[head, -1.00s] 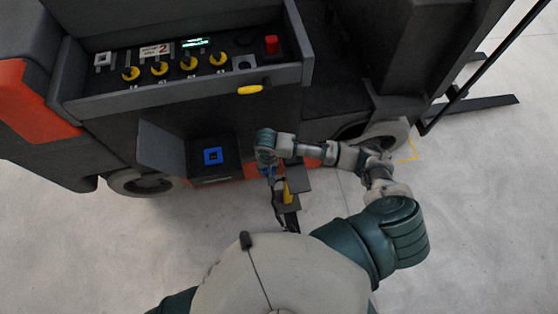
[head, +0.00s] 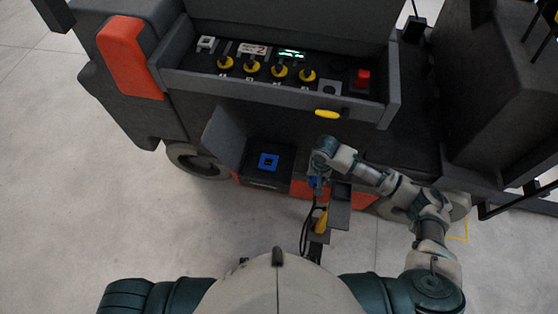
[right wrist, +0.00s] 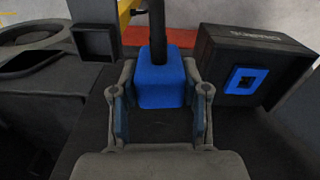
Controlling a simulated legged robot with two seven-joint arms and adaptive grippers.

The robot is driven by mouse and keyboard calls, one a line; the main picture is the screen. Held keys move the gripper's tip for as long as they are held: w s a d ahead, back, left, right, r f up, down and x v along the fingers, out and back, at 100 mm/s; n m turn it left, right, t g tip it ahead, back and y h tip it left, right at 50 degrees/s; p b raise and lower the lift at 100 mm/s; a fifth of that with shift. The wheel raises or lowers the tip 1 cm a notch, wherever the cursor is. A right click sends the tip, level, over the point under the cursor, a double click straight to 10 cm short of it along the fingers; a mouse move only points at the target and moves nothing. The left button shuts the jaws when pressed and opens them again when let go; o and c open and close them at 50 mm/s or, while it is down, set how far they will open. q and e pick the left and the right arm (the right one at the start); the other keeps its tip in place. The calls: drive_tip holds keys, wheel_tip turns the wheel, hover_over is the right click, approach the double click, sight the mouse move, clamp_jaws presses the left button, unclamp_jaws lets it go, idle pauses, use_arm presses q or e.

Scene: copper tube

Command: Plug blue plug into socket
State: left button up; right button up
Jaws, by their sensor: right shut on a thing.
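The blue plug (right wrist: 160,82) fills the space between the fingers of my right gripper (right wrist: 160,100) in the right wrist view. A black cable rises from its top. In the head view the right gripper (head: 315,183) is small and partly hidden by my arm, with a bit of blue at it. The blue socket (head: 268,161) is in an open compartment of the dark vehicle, left of the gripper. It also shows in the right wrist view (right wrist: 246,80), to the right of the plug and apart from it. My left gripper is not in view.
An open flap (head: 226,136) stands left of the socket. A grey box-like holder (head: 339,205) and a yellow part (head: 321,221) are just below the right gripper. A control panel (head: 290,80) with several yellow knobs juts out above. Open floor lies at the left.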

drive_tip(key=w+d+r, duration=0.2)
drive_tip(key=d+r, duration=0.1)
drive_tip(key=r, duration=0.4)
drive_tip(key=w+d+r+n, duration=0.1)
drive_tip(key=w+d+r, duration=0.1)
drive_tip(key=r, duration=0.5)
drive_tip(key=shift+d+n, duration=0.3)
drive_tip(key=shift+d, duration=0.4)
drive_tip(key=shift+w+r, duration=0.1)
